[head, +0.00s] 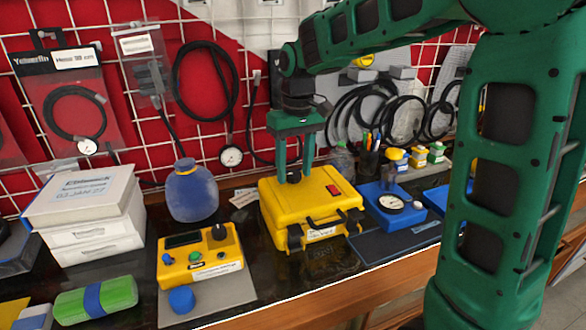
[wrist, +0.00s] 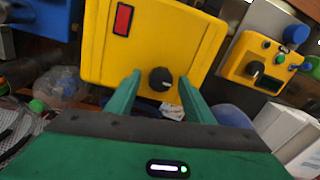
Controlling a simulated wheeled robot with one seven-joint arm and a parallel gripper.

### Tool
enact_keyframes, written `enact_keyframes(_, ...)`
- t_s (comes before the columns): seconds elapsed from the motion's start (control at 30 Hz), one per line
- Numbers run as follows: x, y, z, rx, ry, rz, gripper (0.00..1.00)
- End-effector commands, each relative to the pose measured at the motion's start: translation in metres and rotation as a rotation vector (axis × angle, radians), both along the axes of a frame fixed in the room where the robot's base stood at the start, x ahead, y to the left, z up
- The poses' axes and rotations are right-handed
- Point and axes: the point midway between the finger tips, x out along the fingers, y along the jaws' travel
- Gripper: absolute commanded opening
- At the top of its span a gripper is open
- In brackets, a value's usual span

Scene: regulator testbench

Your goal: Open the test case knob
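The test case is a yellow box (head: 301,214) with black latches, shut, on the bench in the middle of the head view. Its yellow top (wrist: 190,35) fills the upper middle of the wrist view, with a red rectangle on it. The black knob (wrist: 161,79) sits on this top near one edge, with a light pointer line. My gripper (head: 294,178) points down over the case top. In the wrist view its two green fingers (wrist: 160,88) are apart, one on each side of the knob, with gaps visible.
A yellow control box (head: 200,256) with a black knob stands left of the case. A blue gauge block (head: 391,205) stands close on its right. A blue round bottle (head: 191,190) is behind left. Hoses hang on the wall grid behind.

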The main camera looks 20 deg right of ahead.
Motion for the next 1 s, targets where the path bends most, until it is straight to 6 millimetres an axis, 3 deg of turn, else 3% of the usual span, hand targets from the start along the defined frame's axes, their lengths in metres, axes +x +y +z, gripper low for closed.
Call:
enact_keyframes(0.27,0.001,0.0,0.006,0.0,-0.002,0.0,0.48)
enact_keyframes(0.7,0.002,-0.004,0.08,0.0,-0.002,-0.001,0.48)
enact_keyframes(1.0,0.002,-0.004,0.106,0.0,0.0,0.0,0.48)
